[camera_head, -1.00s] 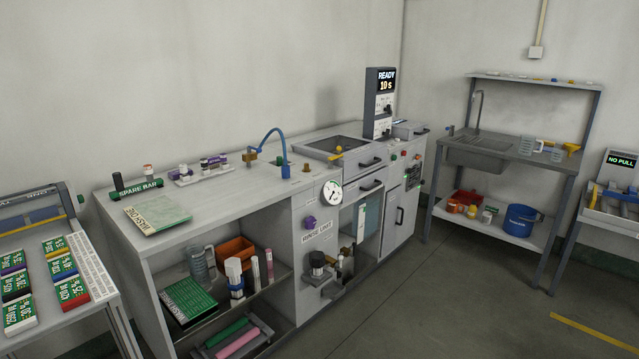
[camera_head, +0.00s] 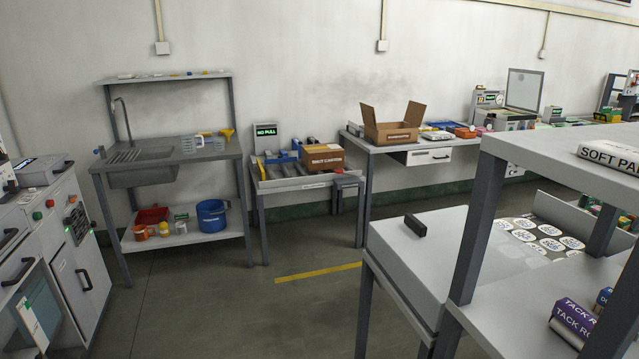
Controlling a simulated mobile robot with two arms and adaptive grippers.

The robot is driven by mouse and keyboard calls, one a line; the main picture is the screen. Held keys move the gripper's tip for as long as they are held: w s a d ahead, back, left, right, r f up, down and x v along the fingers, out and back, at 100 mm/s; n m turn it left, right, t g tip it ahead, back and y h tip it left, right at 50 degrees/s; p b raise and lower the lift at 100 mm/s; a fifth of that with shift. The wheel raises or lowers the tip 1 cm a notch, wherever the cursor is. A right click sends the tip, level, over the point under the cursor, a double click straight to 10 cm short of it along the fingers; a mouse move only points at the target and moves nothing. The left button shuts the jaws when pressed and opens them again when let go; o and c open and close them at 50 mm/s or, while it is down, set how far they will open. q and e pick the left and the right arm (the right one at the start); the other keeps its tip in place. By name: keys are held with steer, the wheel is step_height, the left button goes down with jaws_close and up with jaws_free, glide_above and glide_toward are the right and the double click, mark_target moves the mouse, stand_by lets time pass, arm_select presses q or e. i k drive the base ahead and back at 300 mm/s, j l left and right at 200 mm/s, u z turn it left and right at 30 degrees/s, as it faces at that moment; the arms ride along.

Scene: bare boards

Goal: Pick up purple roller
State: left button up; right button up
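A purple cylinder with white lettering, of which "TACK RO" can be read (camera_head: 574,320), lies on its side on the lower shelf of the grey rack (camera_head: 480,215) at the bottom right. Neither of my grippers is in view.
A grey table (camera_head: 415,265) with a black block and sheets of round labels adjoins the rack. A sink bench (camera_head: 170,165) and a "NO PULL" table (camera_head: 300,180) stand along the wall. Open floor (camera_head: 230,310) with a yellow line lies between.

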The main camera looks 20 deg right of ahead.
mark_target(571, 321)
steer(key=i+z, duration=0.15)
steer(key=z, duration=0.25)
steer(key=i+j+z, duration=0.15)
steer(key=z, duration=0.3)
steer(key=i+j+z, duration=0.15)
steer(key=z, duration=0.25)
steer(key=i+j+z, duration=0.1)
steer(key=z, duration=0.35)
steer(key=j+z, duration=0.4)
steer(key=i+l, duration=0.05)
